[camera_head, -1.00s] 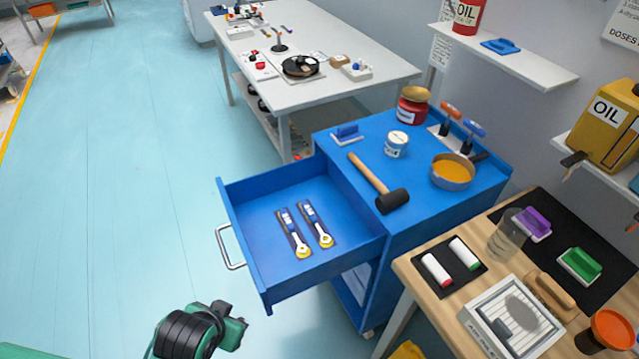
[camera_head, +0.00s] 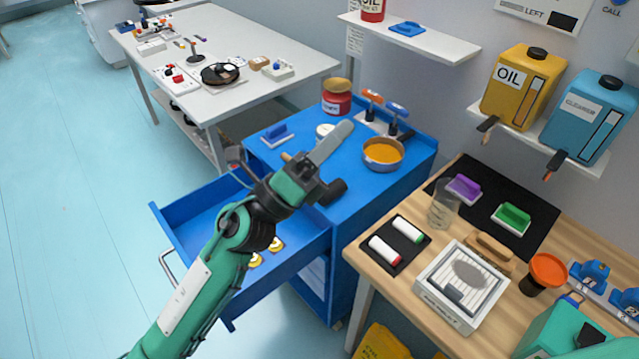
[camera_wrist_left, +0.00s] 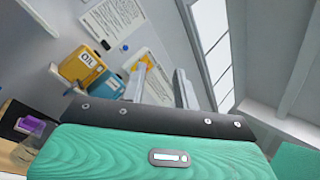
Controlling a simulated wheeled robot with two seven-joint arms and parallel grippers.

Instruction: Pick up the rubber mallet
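The rubber mallet lies on the top of the blue cart. Its black head (camera_head: 333,192) shows just right of my left gripper in the head view, and most of its wooden handle is hidden behind the gripper; a tan handle end (camera_head: 286,157) peeks out. My left gripper (camera_head: 330,142) is over the cart top, in front of the mallet in this view. Its height above the mallet is hard to tell. In the left wrist view its two grey fingers (camera_wrist_left: 160,88) stand apart with nothing between them. The mallet does not show there.
The cart's open drawer (camera_head: 190,222) holds wrenches, partly hidden by my left arm. A wooden bench (camera_head: 385,278) is at right.

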